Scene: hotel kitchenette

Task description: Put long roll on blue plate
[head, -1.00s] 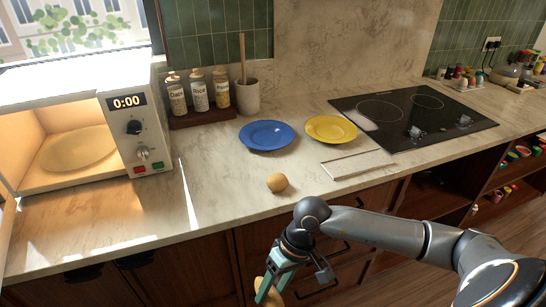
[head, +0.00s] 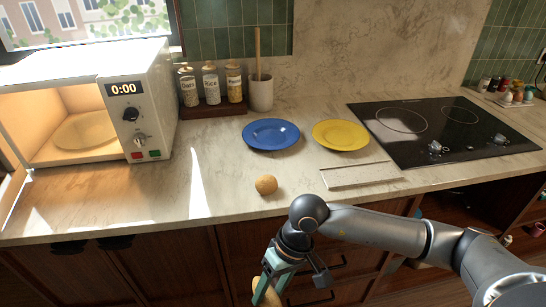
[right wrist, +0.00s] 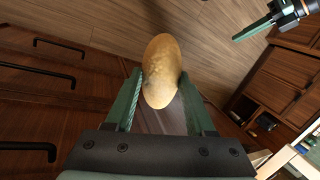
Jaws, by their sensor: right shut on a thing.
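The long roll (right wrist: 162,70) is brown and oval, pinched between the green fingers of my right gripper (right wrist: 160,88) in the right wrist view. In the head view the roll (head: 266,294) shows at the bottom edge, partly cut off and partly behind my right gripper (head: 270,282), in front of and below the counter edge. The blue plate (head: 271,135) lies empty on the counter, farther back than the gripper. A green finger of my left gripper (right wrist: 254,29) shows at the upper right of the right wrist view; its jaw opening is unclear.
A round roll (head: 265,185) sits near the counter's front edge, before the blue plate. A yellow plate (head: 341,135) and a pale board (head: 361,175) are to the right. A microwave (head: 134,115) stands open at left; a cooktop (head: 450,135) is at right.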

